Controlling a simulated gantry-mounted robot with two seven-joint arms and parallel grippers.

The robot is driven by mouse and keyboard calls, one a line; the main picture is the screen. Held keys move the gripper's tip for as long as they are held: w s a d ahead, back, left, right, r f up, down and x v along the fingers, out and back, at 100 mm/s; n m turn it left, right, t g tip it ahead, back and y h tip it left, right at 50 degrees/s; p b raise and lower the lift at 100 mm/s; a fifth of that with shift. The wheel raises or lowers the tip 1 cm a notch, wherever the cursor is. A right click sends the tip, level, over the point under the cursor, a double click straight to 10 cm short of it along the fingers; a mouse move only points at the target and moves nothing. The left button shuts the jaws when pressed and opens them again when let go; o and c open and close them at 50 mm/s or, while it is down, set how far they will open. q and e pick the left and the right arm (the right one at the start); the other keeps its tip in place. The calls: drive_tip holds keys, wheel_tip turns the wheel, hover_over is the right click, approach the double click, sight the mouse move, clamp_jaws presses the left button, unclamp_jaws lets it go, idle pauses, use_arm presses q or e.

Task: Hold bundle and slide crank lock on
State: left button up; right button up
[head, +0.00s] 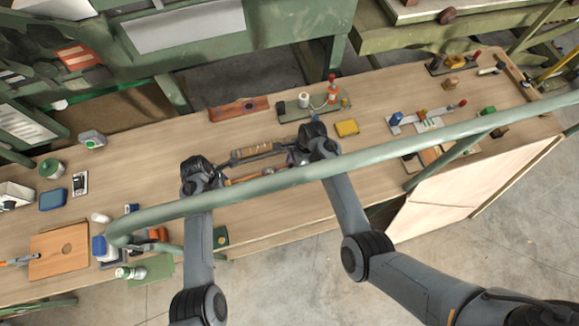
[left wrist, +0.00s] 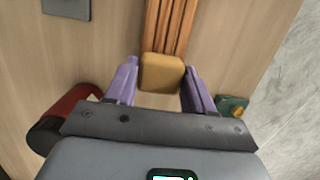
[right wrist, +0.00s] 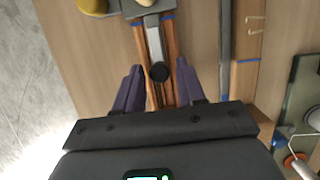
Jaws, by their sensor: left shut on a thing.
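A bundle of thin reddish-brown wooden strips (left wrist: 168,28) lies along the bench, with a tan block (left wrist: 162,73) at its near end in the left wrist view. My left gripper (head: 212,181) is shut on this block, one purple finger on each side. The right wrist view shows the strips (right wrist: 172,42) with blue bands and a grey bar ending in a dark round knob (right wrist: 159,72), which looks like the crank lock. My right gripper (right wrist: 159,82) has its fingers apart on both sides of strips and knob. In the head view the arms partly hide the bundle.
A green rail (head: 400,148) crosses in front of the bench. A yellow block (head: 347,128) and a green tray with a red-topped bottle (head: 331,88) stand behind my right gripper. A dark bar (right wrist: 225,45) lies beside the bundle. Bare wood (head: 140,165) shows on the left.

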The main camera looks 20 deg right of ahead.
clamp_jaws()
drive_tip(key=shift+a, duration=1)
idle(0.5)
drive_tip(key=shift+o, duration=1.1)
unclamp_jaws()
